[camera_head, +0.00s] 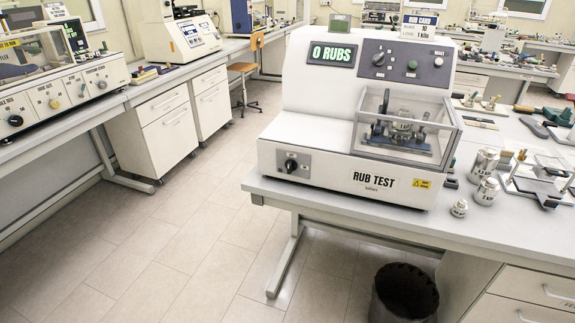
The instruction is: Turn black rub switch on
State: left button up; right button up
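The white rub test machine (300,112) stands on the near bench on the right. Neither of my grippers is in view.
A clear guard (405,120) covers the rubbing mechanism. Metal weights (484,165) and small tools lie right of the machine on the bench (480,222). A black bin (404,292) stands on the floor below. Open tiled floor (200,235) lies left of this bench.

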aim_at(291, 165)
jog(key=u, duration=0.35)
jog(key=i, duration=0.45)
jog(key=z, duration=1.6)
